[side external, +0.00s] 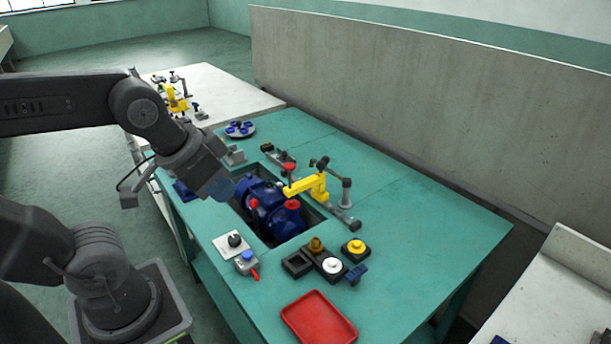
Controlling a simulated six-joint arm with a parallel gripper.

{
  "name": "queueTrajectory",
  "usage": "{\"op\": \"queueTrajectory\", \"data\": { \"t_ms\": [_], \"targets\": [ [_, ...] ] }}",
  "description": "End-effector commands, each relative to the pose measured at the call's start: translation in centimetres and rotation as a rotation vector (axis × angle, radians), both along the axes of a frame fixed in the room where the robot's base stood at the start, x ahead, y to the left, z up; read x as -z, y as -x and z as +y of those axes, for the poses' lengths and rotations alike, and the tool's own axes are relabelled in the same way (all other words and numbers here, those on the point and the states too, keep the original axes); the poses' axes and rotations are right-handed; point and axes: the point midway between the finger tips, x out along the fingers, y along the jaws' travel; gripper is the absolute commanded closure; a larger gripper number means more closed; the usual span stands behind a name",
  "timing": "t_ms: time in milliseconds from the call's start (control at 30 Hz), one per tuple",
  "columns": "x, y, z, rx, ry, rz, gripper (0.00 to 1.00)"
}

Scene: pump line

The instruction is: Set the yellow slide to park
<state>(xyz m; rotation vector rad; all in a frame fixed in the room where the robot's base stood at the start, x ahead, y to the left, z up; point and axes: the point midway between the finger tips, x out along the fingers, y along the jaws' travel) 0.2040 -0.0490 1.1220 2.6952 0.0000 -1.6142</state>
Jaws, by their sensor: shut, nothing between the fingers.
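A yellow slide (318,187) with an arm reaching left stands on a long grey rail (340,214) behind the blue pump. It sits towards the rail's near right part. Any park marking is too small to make out. My gripper (224,189) is above the table's left part, left of the blue pump and well apart from the yellow slide. It is shut and holds nothing; its fingertips are hard to make out.
A blue pump (268,208) with red caps sits in a table cutout. Nearer are a knob panel (228,245), a grey switch box (246,262), dark blocks (298,264), a yellow button (355,247) and a red tray (318,318). The green table's right side (440,225) is clear.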

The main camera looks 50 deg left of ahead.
Motion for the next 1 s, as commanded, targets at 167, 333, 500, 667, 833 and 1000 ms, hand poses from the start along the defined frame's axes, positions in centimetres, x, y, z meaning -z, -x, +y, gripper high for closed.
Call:
{"op": "queueTrajectory", "data": {
  "t_ms": [167,333,500,667,833,1000],
  "targets": [
    [0.0,0.0,0.0,0.000,0.000,0.000,1.00],
    [0.0,0.0,0.0,0.000,0.000,0.000,1.00],
    [0.0,0.0,0.0,0.000,0.000,0.000,0.96],
    [-1.1,-1.5,0.3,0.004,-0.009,0.019,0.81],
    [-4.1,-6.6,1.5,0.029,-0.038,0.088,0.65],
    [-6.1,-13.4,3.6,0.066,-0.066,0.172,0.48]
  ]
}}
